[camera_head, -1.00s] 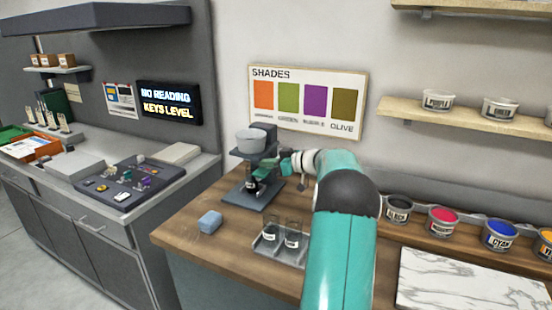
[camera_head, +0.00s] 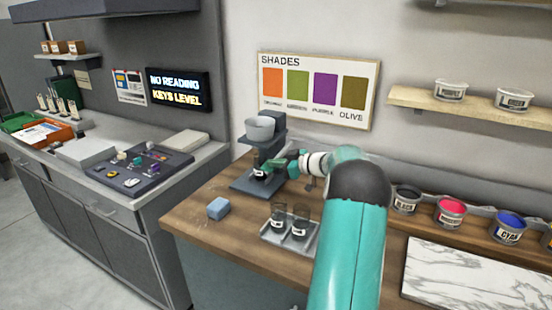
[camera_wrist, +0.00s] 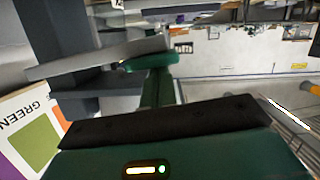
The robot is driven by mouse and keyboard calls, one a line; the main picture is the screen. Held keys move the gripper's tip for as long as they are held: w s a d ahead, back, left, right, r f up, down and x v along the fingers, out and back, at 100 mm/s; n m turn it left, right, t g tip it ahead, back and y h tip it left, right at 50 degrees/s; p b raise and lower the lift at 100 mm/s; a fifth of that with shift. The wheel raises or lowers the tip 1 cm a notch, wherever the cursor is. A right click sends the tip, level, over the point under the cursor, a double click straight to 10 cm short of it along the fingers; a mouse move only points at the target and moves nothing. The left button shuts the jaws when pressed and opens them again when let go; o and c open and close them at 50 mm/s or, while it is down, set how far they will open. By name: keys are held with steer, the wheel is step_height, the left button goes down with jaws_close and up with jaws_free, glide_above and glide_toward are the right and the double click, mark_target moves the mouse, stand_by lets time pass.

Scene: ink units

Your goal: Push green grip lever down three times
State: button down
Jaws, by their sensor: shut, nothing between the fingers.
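A dark dispenser stand (camera_head: 274,137) with a pale bowl (camera_head: 260,129) on top stands at the back of the wooden counter. A small dark labelled container (camera_head: 260,174) sits low in it. My gripper (camera_head: 274,166) reaches in from the right at the stand's front right and is shut and empty. In the wrist view, the green grip lever (camera_wrist: 151,62) appears as a bright green rounded piece beyond my shut fingers (camera_wrist: 160,92), below a grey plate. They overlap in the picture; I cannot tell whether they touch. In the head view, the lever is hard to separate from my gripper.
A tray (camera_head: 268,235) with two dark cups stands in front of the stand. A blue block (camera_head: 218,208) lies to its left. Paint tubs (camera_head: 450,212) and a marble slab (camera_head: 470,275) are at right. The shades poster (camera_head: 318,90) hangs behind.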

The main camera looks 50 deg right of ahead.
steer(key=shift+n, duration=0.4)
steer(key=shift+d+f, duration=0.15)
steer(key=shift+f, duration=1.6)
steer(key=shift+d+f, duration=0.1)
steer(key=shift+f, duration=1.65)
